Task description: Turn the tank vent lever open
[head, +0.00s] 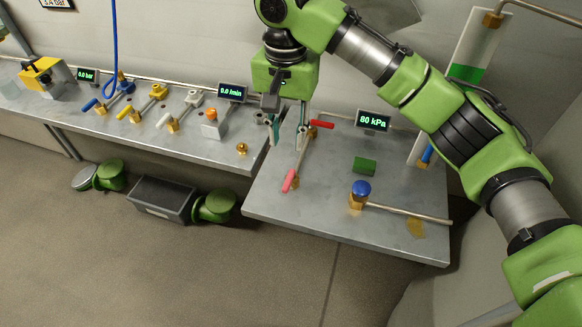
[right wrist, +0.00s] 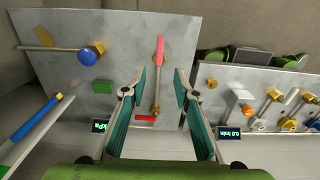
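On the right bench a thin metal rod (right wrist: 157,95) runs between a pink-red handle (head: 289,181) and a red handle (head: 321,124). The pink-red handle (right wrist: 161,50) points away from the gripper in the right wrist view. No readable label shows which part is the tank vent lever. My right gripper (head: 287,138) is above the bench at the rod. In the right wrist view its fingers (right wrist: 160,84) are spread, one on each side of the rod, with gaps on both sides. Contact is not visible. My left gripper is not in view.
The right bench also bears a blue knob (head: 361,188) on a pipe, a green block (head: 365,165) and an 80 kPa display (head: 373,121). A gauge with a green band (head: 467,73) stands behind. The left bench holds several coloured valves, including a yellow one (head: 130,114).

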